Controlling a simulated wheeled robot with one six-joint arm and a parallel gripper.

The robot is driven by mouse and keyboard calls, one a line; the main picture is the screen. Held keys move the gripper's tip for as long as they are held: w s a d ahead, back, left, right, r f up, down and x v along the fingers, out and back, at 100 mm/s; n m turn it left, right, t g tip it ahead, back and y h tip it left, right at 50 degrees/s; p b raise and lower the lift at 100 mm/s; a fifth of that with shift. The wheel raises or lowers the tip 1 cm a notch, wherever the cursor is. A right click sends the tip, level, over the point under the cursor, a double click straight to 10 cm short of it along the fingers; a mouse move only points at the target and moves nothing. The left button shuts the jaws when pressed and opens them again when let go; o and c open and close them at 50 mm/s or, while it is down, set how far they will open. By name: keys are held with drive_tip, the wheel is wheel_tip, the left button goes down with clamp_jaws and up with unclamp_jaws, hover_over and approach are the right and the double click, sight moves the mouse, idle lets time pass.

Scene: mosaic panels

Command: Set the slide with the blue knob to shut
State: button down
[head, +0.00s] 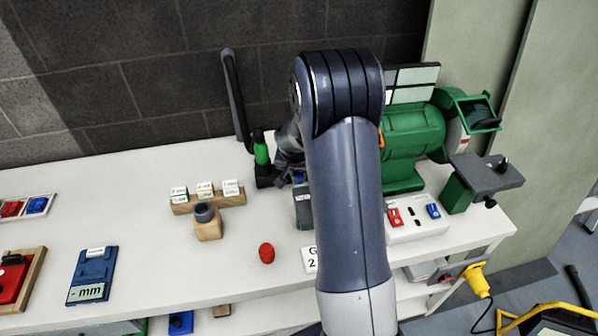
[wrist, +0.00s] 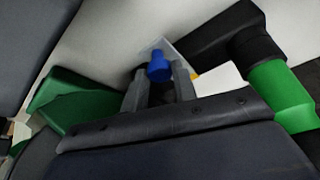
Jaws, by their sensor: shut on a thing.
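In the wrist view the blue knob (wrist: 158,68) stands between the two grey fingers of my gripper (wrist: 160,80), which are shut on it. A small pale plate (wrist: 147,50) shows just behind the knob; most of the slide is hidden by the fingers and the knob. I cannot tell the slide's position from these frames. In the head view my arm covers most of this spot, and the fingers and slide cannot be made out.
A black pipe with a green collar (head: 261,150) rises close beside my gripper. A green bench grinder (head: 413,140) stands right of my arm. A white switch box (head: 420,228), a wooden block with tags (head: 207,230) and a red knob (head: 266,253) are on the white bench (head: 130,205).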

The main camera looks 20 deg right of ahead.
drive_tip(key=w, duration=0.4)
drive_tip(key=shift+d, duration=0.4)
drive_tip(key=shift+w+r, duration=0.1)
drive_tip(key=shift+w, duration=0.25)
drive_tip(key=c, duration=1.2)
unclamp_jaws()
drive_tip(key=shift+w, duration=0.1)
drive_tip(key=shift+o, duration=0.3)
drive_tip(key=b+v, duration=0.1)
drive_tip(key=v, duration=0.9)
drive_tip(key=shift+s+r+b, duration=0.25)
drive_tip(key=shift+b, duration=0.1)
